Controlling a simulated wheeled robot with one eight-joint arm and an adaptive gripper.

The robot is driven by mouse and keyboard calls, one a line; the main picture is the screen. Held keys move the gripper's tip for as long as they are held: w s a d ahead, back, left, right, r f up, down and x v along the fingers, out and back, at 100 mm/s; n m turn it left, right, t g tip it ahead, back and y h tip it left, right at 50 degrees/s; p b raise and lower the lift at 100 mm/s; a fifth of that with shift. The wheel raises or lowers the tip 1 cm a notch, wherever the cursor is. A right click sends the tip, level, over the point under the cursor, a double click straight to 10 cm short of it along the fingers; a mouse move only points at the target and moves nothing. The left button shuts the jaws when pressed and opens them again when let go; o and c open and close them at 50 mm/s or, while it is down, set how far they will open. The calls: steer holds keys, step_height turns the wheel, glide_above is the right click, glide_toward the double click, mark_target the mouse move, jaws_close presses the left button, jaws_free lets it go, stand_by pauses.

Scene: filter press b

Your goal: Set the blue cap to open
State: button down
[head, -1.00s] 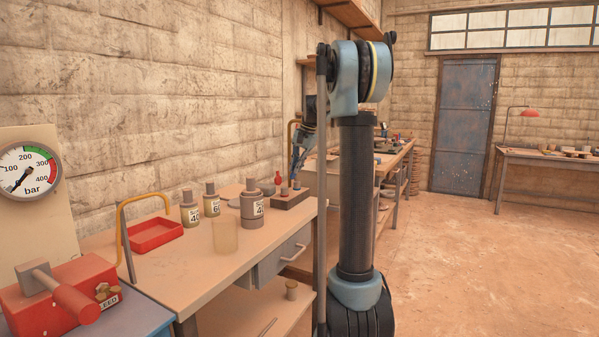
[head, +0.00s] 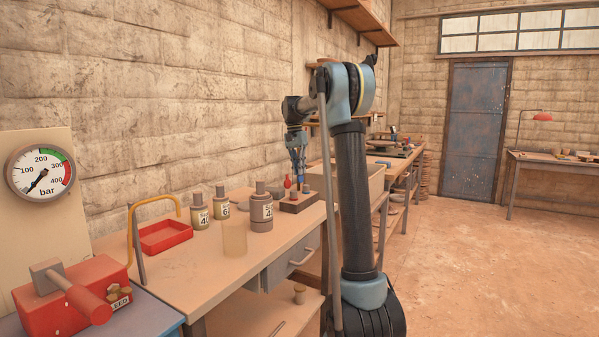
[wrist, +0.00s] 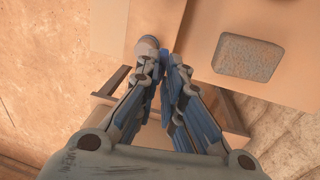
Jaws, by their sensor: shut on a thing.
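My gripper (head: 299,183) is small in the head view, pointing down by the dark block (head: 298,204) at the far end of the bench. In the wrist view my gripper (wrist: 160,58) has its fingers close together. A round grey part sits at the left fingertip.
The bench (head: 190,265) carries a red tray (head: 165,237), several labelled bottles and a clear beaker (head: 234,238). A red box with a hammer-like handle (head: 75,295) and a pressure gauge (head: 40,172) are at left. A grey block (wrist: 248,57) lies right of my gripper.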

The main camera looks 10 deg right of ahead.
steer(key=c, duration=1.8)
jaws_free()
step_height(320, 180, up, 12)
steer(key=w+a, duration=0.1)
steer(key=shift+a+f, duration=0.15)
steer(key=shift+a, duration=0.05)
